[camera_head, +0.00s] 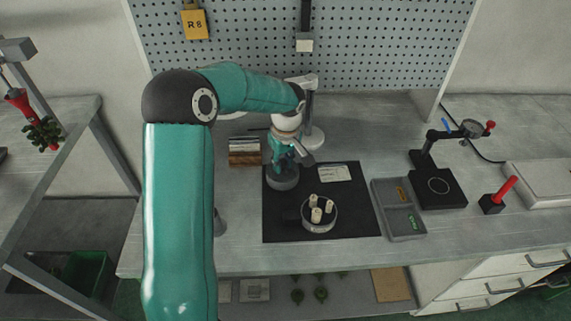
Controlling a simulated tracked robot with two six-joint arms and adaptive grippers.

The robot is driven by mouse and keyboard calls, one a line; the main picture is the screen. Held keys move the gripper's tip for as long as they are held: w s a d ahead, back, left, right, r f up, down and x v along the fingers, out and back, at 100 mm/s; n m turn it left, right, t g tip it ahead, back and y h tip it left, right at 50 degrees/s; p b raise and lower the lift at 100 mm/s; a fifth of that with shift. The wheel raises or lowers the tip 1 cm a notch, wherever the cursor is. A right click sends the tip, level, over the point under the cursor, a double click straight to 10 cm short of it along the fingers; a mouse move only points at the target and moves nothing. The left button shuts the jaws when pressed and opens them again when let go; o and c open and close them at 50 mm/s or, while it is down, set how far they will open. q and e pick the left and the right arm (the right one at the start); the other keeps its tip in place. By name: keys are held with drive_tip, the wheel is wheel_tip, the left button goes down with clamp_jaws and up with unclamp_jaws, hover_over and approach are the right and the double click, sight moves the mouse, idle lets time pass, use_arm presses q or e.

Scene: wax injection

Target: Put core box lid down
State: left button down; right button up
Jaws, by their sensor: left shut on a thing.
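The core box (320,227) is a round grey dish on the black mat (350,228). It is open at the top, and a few cream-coloured cores (316,214) stand in it. My left arm reaches in from the left, and my left gripper (285,164) points down at the mat's back left corner. It is shut on the core box lid (283,182), a dark grey round piece behind and left of the box. The lid is at or just above the mat; I cannot tell whether it touches. The gripper hides part of the lid's top. My right gripper is not in view.
A white card (335,173) lies on the mat's back right. A grey two-part tray (407,232) stands right of the mat, then a black stand (438,189) and a red-handled tool (497,197).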

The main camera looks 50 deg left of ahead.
sight(286, 172)
use_arm(q)
drive_tip(key=shift+f, duration=0.2)
drive_tip(key=c, duration=1)
unclamp_jaws()
drive_tip(key=shift+o, duration=0.2)
drive_tip(key=shift+r, duration=0.1)
wheel_tip(286, 172, up, 12)
drive_tip(key=d, duration=0.1)
drive_tip(key=shift+d, duration=0.25)
drive_tip(key=shift+s, duration=0.1)
